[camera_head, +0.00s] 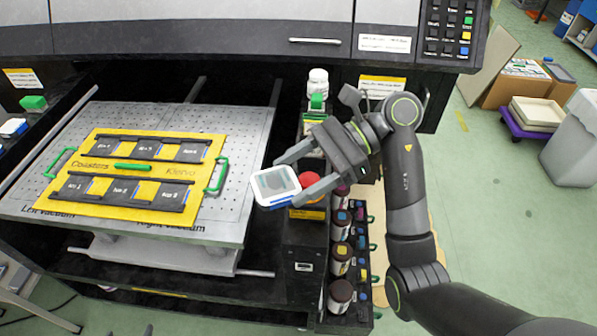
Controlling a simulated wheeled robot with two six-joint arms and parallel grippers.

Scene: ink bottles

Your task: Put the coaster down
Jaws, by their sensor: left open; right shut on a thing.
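The coaster (276,186), a rounded square with a white and blue rim and a grey face, is held in my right gripper (286,181). The gripper's two grey fingers are shut on it. It is held above the gap between the yellow jig plate and the black column with a red button. The yellow jig plate (130,169), marked "Coasters", lies on the perforated metal bed (235,121). It has two dark rows of labelled slots and green handles. My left gripper is not in view.
A red button (308,188) sits close beside the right gripper's fingers. Several ink bottles (341,259) stand in a rack at the right of the bed. A white bottle (318,83) stands behind. The printer housing (200,38) spans the back.

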